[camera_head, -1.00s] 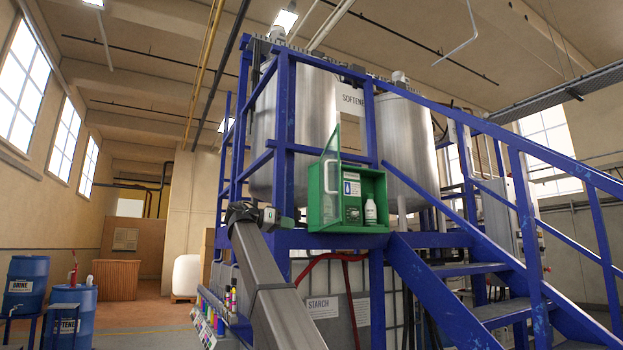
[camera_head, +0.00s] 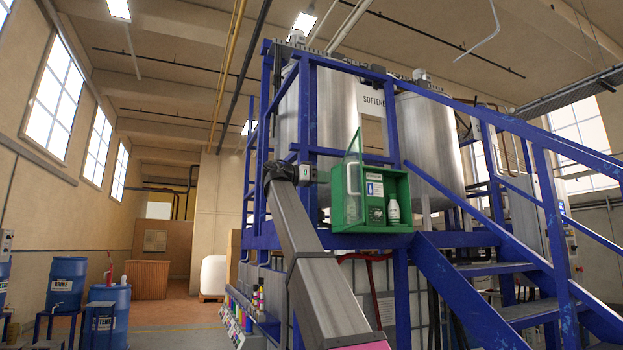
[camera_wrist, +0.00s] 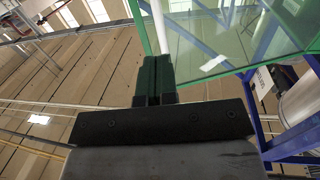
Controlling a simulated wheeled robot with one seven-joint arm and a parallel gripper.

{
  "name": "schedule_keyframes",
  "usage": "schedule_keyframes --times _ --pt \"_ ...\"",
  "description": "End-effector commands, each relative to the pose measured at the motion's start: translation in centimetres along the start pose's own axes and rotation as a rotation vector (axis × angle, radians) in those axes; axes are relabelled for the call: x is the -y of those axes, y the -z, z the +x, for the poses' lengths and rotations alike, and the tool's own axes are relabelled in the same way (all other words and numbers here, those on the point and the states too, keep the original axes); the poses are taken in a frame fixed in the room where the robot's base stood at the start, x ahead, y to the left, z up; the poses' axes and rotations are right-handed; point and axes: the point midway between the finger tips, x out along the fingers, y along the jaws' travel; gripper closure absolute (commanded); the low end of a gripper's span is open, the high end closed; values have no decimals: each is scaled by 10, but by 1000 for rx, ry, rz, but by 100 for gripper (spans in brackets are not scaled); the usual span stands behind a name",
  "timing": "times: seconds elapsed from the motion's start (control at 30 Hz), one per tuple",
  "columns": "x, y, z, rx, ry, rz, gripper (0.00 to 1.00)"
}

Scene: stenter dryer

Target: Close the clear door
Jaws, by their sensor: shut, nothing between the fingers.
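The clear door (camera_head: 352,184) has a green frame and a pale handle. It stands open, swung out from the left side of a green cabinet (camera_head: 398,226), which shows a bottle (camera_head: 393,212) inside. My gripper (camera_head: 318,174) is just left of the door, at about its mid-height. In the wrist view my gripper's dark fingers (camera_wrist: 153,72) are shut and empty. The door's see-through pane (camera_wrist: 215,42) fills the upper right there, with its green edge and pale handle just beyond the fingertips. I cannot tell whether the fingers touch the door.
Blue railings and stairs (camera_head: 497,270) stand right of the cabinet. A blue post (camera_head: 305,120) rises behind my gripper, in front of steel tanks (camera_head: 430,140). Blue drums (camera_head: 108,315) stand at lower left. The air left of my arm is clear.

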Motion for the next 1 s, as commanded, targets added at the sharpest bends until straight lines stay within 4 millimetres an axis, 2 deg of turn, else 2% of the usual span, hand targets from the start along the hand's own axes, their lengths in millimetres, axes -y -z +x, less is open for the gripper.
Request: schedule_keyframes --times 0.1,0.33,0.5,1.0 --pt "0 0 22 0 -1 0 100" --pt "0 0 51 0 0 0 100" --pt "0 0 58 1 1 0 100" --pt "3 0 65 -1 12 0 100"
